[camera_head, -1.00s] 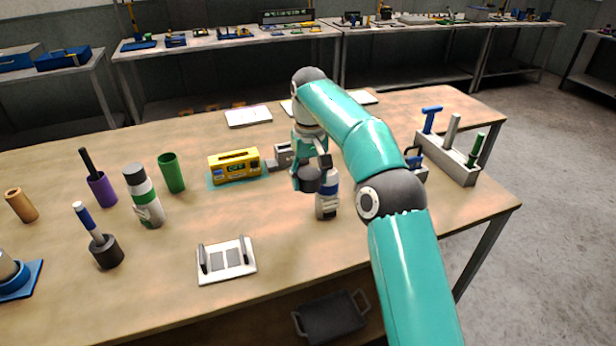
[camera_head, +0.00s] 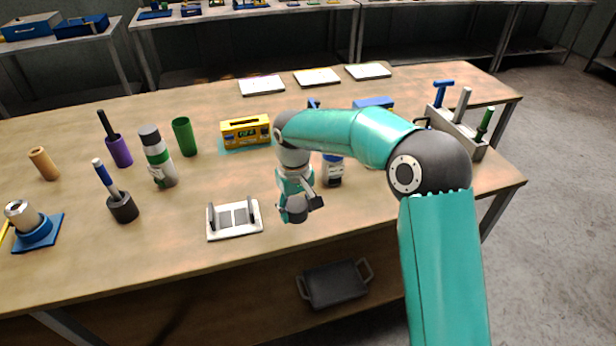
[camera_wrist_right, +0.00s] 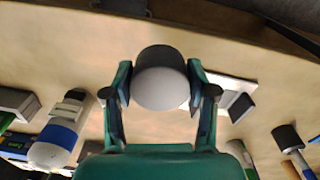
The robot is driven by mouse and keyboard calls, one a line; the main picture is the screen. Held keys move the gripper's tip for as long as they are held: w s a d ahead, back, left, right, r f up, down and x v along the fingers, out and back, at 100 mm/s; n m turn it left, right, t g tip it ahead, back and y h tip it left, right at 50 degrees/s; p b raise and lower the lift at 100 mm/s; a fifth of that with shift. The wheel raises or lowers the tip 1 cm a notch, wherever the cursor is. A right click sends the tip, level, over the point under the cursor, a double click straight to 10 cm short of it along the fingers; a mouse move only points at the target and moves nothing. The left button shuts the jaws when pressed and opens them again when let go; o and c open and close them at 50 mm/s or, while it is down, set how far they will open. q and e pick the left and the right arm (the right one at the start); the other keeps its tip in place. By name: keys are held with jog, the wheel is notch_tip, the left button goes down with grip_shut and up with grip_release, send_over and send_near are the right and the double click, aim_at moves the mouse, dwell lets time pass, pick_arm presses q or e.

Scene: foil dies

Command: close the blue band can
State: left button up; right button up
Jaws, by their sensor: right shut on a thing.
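The blue band can (camera_head: 333,172) stands upright on the table, white with a blue band. My right arm hides part of its top in the head view. It also shows at the left of the right wrist view (camera_wrist_right: 53,146). My right gripper (camera_head: 297,212) is left of the can and nearer the table's front, apart from it, pointing down. It is shut on a round grey cap (camera_wrist_right: 161,80), seen between both fingers in the wrist view. My left gripper is not in view.
A white tray with two dark uprights (camera_head: 234,232) lies just left of the gripper. A green band can (camera_head: 158,160), a green cup (camera_head: 185,137) and a yellow box (camera_head: 245,131) stand further left and back. A tool rack (camera_head: 470,140) stands right.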

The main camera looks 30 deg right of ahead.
jog(key=s+a+f, duration=0.5)
jog(key=a+f, duration=0.1)
jog(key=f, duration=0.3)
jog(key=shift+a+f, duration=0.25)
jog(key=shift+a, duration=0.1)
